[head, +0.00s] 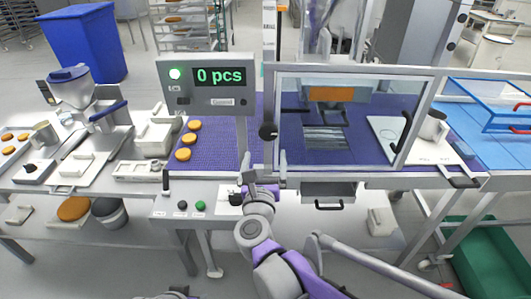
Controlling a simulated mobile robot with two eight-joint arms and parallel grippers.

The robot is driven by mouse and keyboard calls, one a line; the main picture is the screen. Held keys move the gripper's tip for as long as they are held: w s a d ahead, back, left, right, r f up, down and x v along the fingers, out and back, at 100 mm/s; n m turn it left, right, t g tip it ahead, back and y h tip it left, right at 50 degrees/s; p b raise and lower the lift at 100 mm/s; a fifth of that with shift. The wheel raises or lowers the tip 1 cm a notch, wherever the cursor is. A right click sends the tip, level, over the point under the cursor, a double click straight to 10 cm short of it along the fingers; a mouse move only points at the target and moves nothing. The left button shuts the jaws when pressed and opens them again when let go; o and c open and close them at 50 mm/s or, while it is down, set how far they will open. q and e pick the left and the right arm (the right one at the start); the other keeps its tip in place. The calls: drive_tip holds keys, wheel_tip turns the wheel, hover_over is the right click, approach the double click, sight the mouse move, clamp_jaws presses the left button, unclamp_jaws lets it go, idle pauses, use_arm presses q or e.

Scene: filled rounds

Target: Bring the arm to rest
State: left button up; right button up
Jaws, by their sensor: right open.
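My right arm (283,272) comes up from the bottom, grey and purple. Its open gripper (260,188) is at the front edge of the machine, just right of a black knob (236,199) on the control panel. Nothing shows between its fingers, and I cannot tell whether it touches the panel. My left gripper is not in view; only a small dark and purple piece shows at the bottom edge.
A counter display (206,76) reads "0 pcs" beside a lit green lamp. Several orange rounds (187,140) lie on the purple belt (215,150). A clear framed guard (350,71) stands over the belt. A green bin (485,255) is at lower right, a blue bin (85,45) at back left.

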idle(0.4)
drive_tip(key=s+d+f+n+g, duration=0.4)
drive_tip(key=s+d+f+n, duration=0.2)
drive_tip(key=n, duration=0.5)
drive_tip(key=s+d+f+n+g, duration=0.4)
drive_tip(key=s+d+f+n, duration=0.2)
drive_tip(key=s+n, duration=0.5)
drive_tip(key=s+d+f+n+g+y, duration=0.1)
drive_tip(key=s+d+f+n+g, duration=0.3)
drive_tip(key=n, duration=0.9)
drive_tip(key=s+d+f, duration=0.2)
drive_tip(key=s+f, duration=0.2)
drive_tip(key=s, duration=0.1)
drive_tip(key=shift+s+d+g, duration=0.2)
drive_tip(key=shift+d+g, duration=0.1)
